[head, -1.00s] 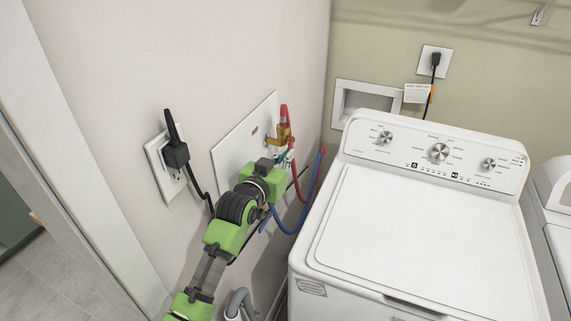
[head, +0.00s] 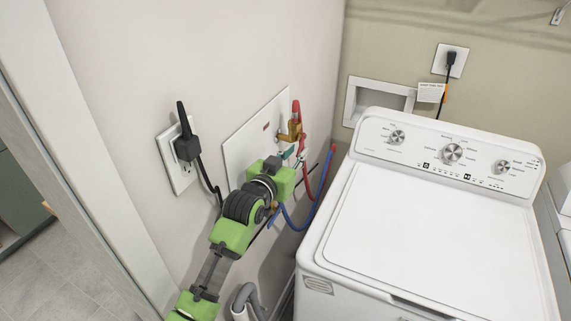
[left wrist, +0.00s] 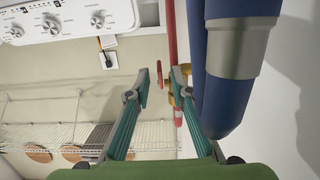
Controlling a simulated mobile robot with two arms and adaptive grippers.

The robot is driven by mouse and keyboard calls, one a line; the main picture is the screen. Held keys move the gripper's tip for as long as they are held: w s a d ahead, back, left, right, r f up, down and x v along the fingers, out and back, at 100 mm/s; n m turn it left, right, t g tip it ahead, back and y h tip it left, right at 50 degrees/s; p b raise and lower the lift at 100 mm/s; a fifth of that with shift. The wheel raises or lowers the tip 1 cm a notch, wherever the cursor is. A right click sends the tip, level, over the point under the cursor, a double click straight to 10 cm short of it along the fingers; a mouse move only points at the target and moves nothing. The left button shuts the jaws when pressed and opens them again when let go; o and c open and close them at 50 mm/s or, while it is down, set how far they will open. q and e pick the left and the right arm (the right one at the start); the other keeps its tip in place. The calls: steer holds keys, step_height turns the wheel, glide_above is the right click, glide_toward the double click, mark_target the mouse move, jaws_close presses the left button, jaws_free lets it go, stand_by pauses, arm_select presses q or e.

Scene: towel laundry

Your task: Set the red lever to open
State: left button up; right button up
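The red lever (head: 296,109) points upward on the brass valve (head: 291,133) at the wall box. In the left wrist view, which shows the room upside down, the lever (left wrist: 178,117) hangs just beyond the right-hand finger, beside the brass fitting (left wrist: 184,93). My left gripper (head: 297,160) is just below and in front of the valve, its teal fingers partly hidden by its green body. Contact between the right-hand finger and the valve cannot be told. My right gripper is out of view.
A red hose (head: 306,190) and a blue hose (head: 318,195) run close beside my left gripper. The white washer (head: 420,230) stands to the right. A black plug and cord (head: 186,148) are on the left wall. Free space lies above the valve.

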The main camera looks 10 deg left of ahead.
arm_select(q)
steer(key=v, duration=1.1)
